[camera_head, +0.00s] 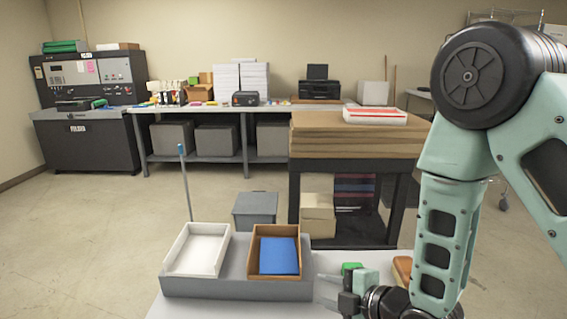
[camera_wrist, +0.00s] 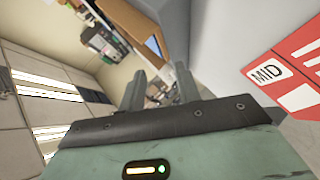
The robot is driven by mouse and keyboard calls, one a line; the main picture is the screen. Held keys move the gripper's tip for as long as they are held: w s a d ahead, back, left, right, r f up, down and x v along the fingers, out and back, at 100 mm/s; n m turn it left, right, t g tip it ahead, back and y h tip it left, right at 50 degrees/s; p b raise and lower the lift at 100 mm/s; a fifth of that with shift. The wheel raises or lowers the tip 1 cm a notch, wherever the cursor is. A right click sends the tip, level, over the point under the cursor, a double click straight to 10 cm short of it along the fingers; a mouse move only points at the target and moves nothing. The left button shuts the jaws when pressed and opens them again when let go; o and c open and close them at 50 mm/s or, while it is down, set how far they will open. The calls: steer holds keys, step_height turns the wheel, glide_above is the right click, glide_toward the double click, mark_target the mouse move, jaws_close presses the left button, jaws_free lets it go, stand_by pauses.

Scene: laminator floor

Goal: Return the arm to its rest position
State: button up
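My arm fills the right side of the head view, bent down from a high elbow. My gripper (camera_head: 322,288) is low over the near white table, pointing left, just right of the grey tray base. In the wrist view its two fingers (camera_wrist: 160,85) stand apart with nothing seen between them. Nothing in view marks a rest position.
A grey base (camera_head: 235,284) bears a white tray (camera_head: 172,262) and a brown tray (camera_head: 254,262) holding a blue item (camera_head: 279,256). A green object (camera_head: 351,267) is close behind my gripper. A wooden-topped table (camera_head: 350,148) stands beyond. Open floor (camera_head: 90,225) lies left.

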steer(key=s+d+r+m+g+h, duration=0.2)
steer(key=s+r+m+g+h, duration=0.2)
steer(key=s+m, duration=0.3)
steer(key=s+d+r+m+g+h, duration=0.2)
steer(key=s+r+m+g+h, duration=0.2)
steer(key=s, duration=1.2)
step_height(320, 180, up, 4)
steer(key=m+g, duration=0.1)
steer(key=m, duration=0.1)
steer(key=shift+d+f+m+g, duration=0.2)
steer(key=shift+m+g, duration=0.1)
steer(key=shift+m, duration=0.1)
steer(key=shift+w, duration=0.1)
